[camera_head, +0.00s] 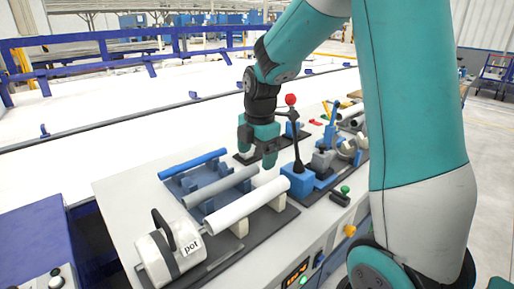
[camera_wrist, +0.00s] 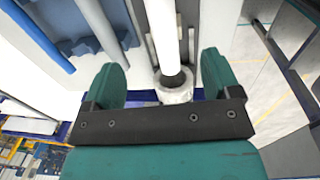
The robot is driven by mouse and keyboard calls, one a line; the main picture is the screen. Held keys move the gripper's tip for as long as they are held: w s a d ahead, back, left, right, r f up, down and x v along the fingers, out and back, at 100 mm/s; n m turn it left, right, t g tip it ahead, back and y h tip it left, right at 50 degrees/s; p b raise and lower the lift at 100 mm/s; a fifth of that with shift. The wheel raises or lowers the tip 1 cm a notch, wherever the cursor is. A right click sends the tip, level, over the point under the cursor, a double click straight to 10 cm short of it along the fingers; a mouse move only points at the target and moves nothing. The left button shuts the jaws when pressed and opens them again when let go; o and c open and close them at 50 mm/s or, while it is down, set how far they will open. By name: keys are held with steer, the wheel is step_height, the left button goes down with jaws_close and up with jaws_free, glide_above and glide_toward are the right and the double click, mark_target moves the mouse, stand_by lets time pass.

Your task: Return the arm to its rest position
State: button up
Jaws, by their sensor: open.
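My gripper (camera_head: 257,150) hangs from my teal arm (camera_head: 305,40) above the far end of the pipe rack, fingers pointing down. In the wrist view my gripper (camera_wrist: 162,72) has its two teal fingers wide apart with nothing held. A white pipe (camera_head: 246,204) lies on white supports at the near side of the bench; in the wrist view the white pipe (camera_wrist: 160,30) shows between the fingers, farther off. A grey pipe (camera_head: 220,187) and a blue pipe (camera_head: 192,163) lie parallel to it on a blue rack (camera_head: 200,185).
A white pot (camera_head: 160,255) with a black handle stands at the pipes' near end. A red-knobbed lever (camera_head: 296,135) on a blue block (camera_head: 298,178) stands right of my gripper. Clamps and other fixtures crowd the right of the bench. The bench's left part (camera_head: 125,195) is clear.

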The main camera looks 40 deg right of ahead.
steer(key=shift+s+r, duration=0.1)
steer(key=shift+r, duration=0.65)
